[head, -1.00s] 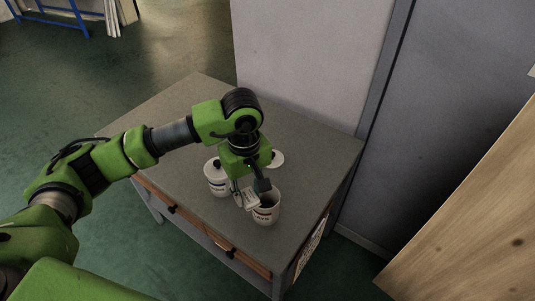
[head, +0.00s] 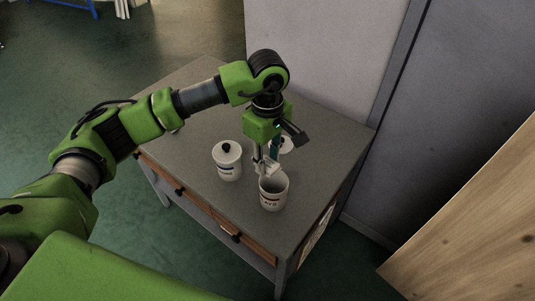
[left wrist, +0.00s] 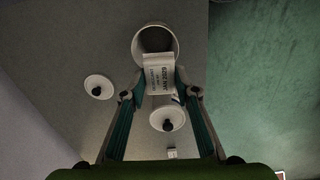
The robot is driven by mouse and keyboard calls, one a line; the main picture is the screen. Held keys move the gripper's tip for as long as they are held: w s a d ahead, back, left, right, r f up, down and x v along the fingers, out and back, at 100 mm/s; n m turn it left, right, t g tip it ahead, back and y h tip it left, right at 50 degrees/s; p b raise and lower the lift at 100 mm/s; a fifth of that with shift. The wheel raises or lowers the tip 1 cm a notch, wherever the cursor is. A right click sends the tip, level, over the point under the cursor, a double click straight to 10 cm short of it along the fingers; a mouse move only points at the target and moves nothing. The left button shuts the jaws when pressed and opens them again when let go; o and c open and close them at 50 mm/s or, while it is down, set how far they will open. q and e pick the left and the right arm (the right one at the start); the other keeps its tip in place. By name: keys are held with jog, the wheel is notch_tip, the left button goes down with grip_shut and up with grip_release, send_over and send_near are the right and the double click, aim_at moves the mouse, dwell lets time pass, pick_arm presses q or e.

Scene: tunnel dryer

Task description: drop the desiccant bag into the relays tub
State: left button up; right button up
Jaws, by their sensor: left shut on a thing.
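My left gripper (head: 267,163) is shut on a small white printed bag (left wrist: 160,74), the desiccant bag. It holds the bag beside an open white tub (head: 273,195), near its back rim in the head view. In the left wrist view the bag overlaps the near rim of the open tub (left wrist: 143,33); I cannot tell whether it touches. The tub has a dark label too small to read. A second white tub (head: 228,166) wears a lid with a black knob; it shows below the bag in the left wrist view (left wrist: 167,117). My right gripper is out of view.
A loose white lid with a black knob (left wrist: 98,87) lies on the grey table (head: 195,185), behind the open tub. The table has wooden drawers (head: 205,205) in front. A grey wall panel (head: 320,55) stands behind and a wooden board (head: 480,225) at right.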

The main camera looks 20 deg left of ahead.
aim_at(268, 163)
pick_arm(q)
jog(key=shift+f, duration=0.1)
jog(key=o, duration=1.2)
notch_tip(268, 163, up, 12)
